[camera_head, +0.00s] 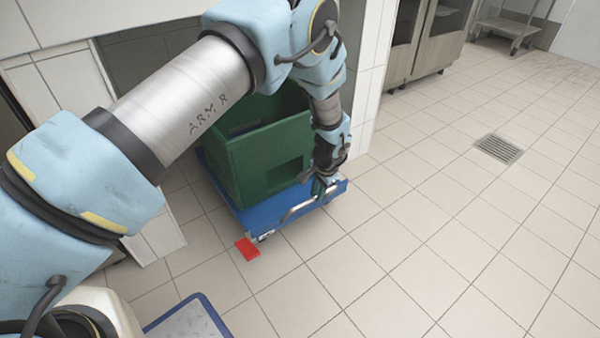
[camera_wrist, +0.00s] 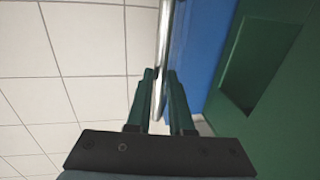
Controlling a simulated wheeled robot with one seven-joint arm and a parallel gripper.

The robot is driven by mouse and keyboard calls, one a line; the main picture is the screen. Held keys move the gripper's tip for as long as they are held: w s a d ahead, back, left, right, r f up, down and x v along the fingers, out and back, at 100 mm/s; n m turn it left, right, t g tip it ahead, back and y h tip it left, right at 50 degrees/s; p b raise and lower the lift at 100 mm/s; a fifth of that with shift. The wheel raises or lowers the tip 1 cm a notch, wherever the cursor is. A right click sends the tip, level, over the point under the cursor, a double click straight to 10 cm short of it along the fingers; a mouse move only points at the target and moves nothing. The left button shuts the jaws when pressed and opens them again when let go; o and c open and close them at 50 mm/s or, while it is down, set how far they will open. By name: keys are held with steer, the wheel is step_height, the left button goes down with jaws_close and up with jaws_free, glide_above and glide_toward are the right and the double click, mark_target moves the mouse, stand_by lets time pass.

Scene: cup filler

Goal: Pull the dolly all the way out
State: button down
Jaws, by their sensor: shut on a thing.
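The blue dolly (camera_head: 245,222) stands on the tiled floor with a green crate (camera_head: 252,160) on it. Its rear part is inside the opening under the counter, and its front end shows outside. A metal bar handle (camera_head: 298,210) runs along the dolly's front edge. My gripper (camera_head: 321,186) is at this handle. In the wrist view my gripper (camera_wrist: 161,78) has its two fingers on either side of the handle bar (camera_wrist: 163,45), shut on it. The blue dolly deck (camera_wrist: 190,60) and green crate wall (camera_wrist: 265,70) lie to the right. My arm hides part of the crate.
A red block or marker (camera_head: 247,249) lies on the floor by the dolly's front left corner. White tiled walls (camera_head: 368,75) flank the opening. A floor drain (camera_head: 498,148) is at the right.

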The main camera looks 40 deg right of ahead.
steer(key=s+a+p, duration=0.3)
steer(key=s, duration=2.3)
steer(key=shift+s, duration=0.15)
steer(key=c, duration=1.1)
jaws_free()
steer(key=shift+s, duration=0.1)
steer(key=shift+o, duration=1.4)
steer(key=shift+w, duration=0.2)
step_height(320, 180, up, 11)
steer(key=s+p, duration=0.2)
steer(key=shift+a+f+p, duration=0.2)
steer(key=shift+p, duration=0.2)
steer(key=shift+s, duration=0.2)
